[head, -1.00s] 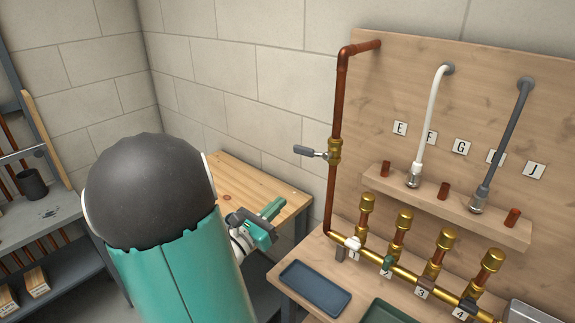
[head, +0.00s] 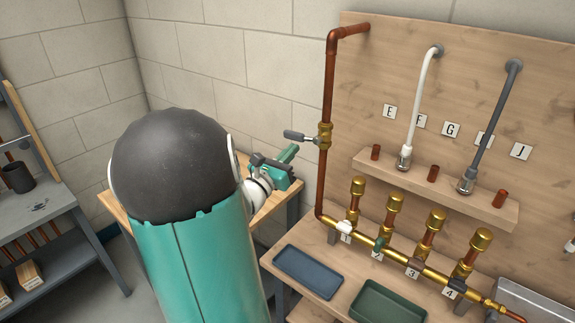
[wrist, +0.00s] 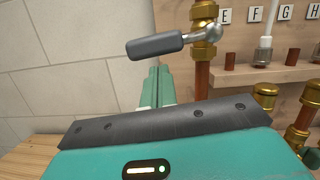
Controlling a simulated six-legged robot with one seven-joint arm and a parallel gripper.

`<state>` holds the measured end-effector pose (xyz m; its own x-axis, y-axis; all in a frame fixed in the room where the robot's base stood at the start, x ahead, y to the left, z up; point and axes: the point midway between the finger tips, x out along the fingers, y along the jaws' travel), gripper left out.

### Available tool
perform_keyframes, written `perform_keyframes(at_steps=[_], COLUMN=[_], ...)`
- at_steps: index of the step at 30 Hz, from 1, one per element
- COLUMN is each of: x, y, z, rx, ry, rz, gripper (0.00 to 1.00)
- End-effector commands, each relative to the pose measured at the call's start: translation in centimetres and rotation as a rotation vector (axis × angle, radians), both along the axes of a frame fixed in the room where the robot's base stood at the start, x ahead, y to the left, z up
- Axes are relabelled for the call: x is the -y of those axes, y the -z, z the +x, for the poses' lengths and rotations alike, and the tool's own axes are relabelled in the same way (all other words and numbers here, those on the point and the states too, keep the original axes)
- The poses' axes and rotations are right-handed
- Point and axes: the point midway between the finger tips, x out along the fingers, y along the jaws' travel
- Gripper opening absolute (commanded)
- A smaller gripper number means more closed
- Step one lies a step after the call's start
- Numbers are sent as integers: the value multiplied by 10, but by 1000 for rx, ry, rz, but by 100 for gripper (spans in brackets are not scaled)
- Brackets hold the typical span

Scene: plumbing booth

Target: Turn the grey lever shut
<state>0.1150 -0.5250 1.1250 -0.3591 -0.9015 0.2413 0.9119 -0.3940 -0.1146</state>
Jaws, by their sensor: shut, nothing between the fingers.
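The grey lever (head: 297,136) sticks out to the left from a brass valve (head: 325,135) on the upright copper pipe at the board's left edge. It lies across the pipe, nearly level. In the wrist view the grey lever (wrist: 156,46) is just beyond and above my fingertips, with its round joint at the brass valve (wrist: 205,14). My gripper (head: 291,150) is shut and empty, pointing toward the pipe, a little below the lever. In the wrist view my gripper (wrist: 157,75) shows its two green fingers together. I cannot tell whether they touch the lever.
The bench below holds a blue tray (head: 308,272) and a green tray (head: 388,303). A brass manifold (head: 390,258) with several small valves runs along the bench. A white hose (head: 418,105) and a grey hose (head: 492,125) hang on the board. A wooden table (head: 120,205) stands behind my arm.

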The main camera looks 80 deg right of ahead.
Motion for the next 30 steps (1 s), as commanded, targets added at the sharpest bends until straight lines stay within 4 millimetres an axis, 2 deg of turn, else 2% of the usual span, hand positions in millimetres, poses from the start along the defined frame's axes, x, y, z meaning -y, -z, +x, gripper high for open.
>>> perform_keyframes(at_steps=[12,18,30], x=[0,2,2], y=[-6,-21,-27], z=[1,6,6], rx=[2,98,135], ry=[0,-2,-2], rz=[0,-43,-69], gripper=[0,0,0])
